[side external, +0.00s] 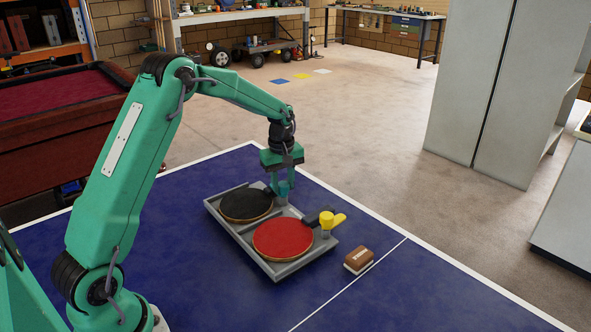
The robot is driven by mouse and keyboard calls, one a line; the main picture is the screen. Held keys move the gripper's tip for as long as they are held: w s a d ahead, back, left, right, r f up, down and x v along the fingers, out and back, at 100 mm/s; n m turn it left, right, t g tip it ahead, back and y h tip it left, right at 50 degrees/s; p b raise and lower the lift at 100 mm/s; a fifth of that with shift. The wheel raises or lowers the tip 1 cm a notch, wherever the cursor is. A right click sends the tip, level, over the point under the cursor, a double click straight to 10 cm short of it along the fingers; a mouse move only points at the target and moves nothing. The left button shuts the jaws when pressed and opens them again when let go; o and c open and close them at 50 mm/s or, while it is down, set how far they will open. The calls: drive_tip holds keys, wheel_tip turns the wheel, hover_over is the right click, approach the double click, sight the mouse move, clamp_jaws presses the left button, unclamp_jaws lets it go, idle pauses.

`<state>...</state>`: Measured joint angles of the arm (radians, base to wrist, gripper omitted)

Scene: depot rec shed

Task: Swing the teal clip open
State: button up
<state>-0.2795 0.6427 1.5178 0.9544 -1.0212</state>
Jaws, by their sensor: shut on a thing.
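A grey tray (244,232) lies on the blue table and holds two paddles. The black paddle (246,205) is at the far left and the red paddle (283,238) is at the near right. The teal clip (284,188) stands at the tray's far edge, by the black paddle's handle. My gripper (281,177) points down over it and is shut on it. The gripper hides part of the clip and the handle, so I cannot tell how far the clip is turned. A yellow clip (328,220) stands by the red paddle's handle.
A brown and white block (358,260) lies on the blue table (391,297), right of the tray. The table's right part is otherwise clear. A red-topped table (62,96) stands behind my arm at left, and grey cabinets (500,90) stand at right.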

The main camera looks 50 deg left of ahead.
sight(283, 184)
drive_tip(key=m, duration=0.4)
drive_tip(key=shift+m, duration=0.3)
drive_tip(key=m, duration=0.9)
drive_tip(key=shift+a+m, duration=0.1)
drive_tip(key=shift+m, duration=1.7)
drive_tip(key=o, duration=1)
drive_tip(key=shift+r, duration=0.1)
wheel_tip(283, 184, up, 7)
drive_tip(key=shift+w+r, duration=0.1)
drive_tip(key=shift+r, duration=0.2)
